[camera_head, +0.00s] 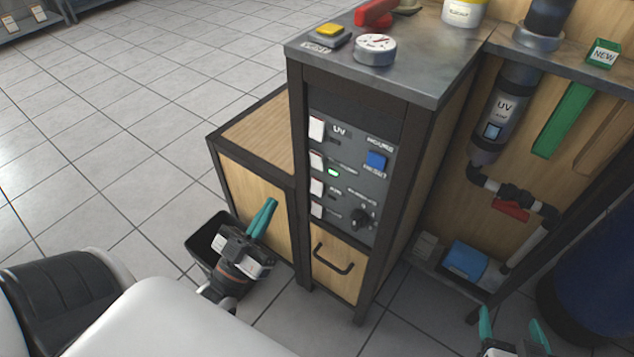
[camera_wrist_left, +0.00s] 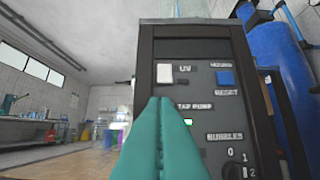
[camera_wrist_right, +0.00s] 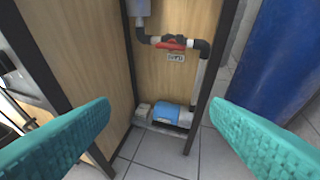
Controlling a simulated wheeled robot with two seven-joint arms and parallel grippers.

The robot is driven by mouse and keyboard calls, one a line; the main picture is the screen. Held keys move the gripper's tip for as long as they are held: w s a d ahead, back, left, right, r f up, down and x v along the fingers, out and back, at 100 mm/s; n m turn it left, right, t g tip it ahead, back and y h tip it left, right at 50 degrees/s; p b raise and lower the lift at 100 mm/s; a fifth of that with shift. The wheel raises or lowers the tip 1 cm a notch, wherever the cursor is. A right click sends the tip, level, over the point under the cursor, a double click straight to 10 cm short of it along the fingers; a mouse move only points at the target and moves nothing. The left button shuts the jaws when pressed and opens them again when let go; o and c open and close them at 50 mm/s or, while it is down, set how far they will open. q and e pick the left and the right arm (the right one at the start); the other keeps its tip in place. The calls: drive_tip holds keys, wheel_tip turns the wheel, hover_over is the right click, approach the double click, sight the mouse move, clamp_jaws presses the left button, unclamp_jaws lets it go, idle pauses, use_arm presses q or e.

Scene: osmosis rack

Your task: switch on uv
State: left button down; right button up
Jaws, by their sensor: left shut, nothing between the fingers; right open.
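The control panel (camera_head: 345,215) on the front of the dark cabinet has a column of white rocker switches. The UV switch (camera_head: 317,128) is the top one, left of the "UV" label; it also shows as a white square in the left wrist view (camera_wrist_left: 164,73). The lamp beside the UV label looks dark. A green lamp (camera_head: 333,172) glows by the second switch. My left gripper (camera_head: 264,215) is shut and empty, left of and below the panel, apart from it. In the left wrist view its teal fingers (camera_wrist_left: 166,110) hide the lower switches. My right gripper (camera_head: 514,325) is open and empty at bottom right.
A blue reset button (camera_head: 376,160) and a black knob (camera_head: 361,219) share the panel. A drawer handle (camera_head: 333,258) juts out below. A low wooden cabinet (camera_head: 255,140) and black bin (camera_head: 205,242) stand left. The UV lamp tube (camera_head: 504,108) and pipes are right.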

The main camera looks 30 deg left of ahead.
sight(316, 132)
use_arm(q)
drive_tip(key=shift+s+d+r+t+b, duration=0.2)
drive_tip(key=shift+s+r+t, duration=0.15)
drive_tip(key=shift+r, duration=0.15)
drive_tip(key=shift+s+d+r+t+b, duration=0.2)
drive_tip(key=shift+s+r+t, duration=0.1)
drive_tip(key=shift+r, duration=0.15)
use_arm(e)
drive_tip(key=shift+s+d+r, duration=0.2)
drive_tip(key=shift+r, duration=0.25)
drive_tip(key=shift+s+d+r, duration=0.15)
drive_tip(key=shift+r, duration=0.3)
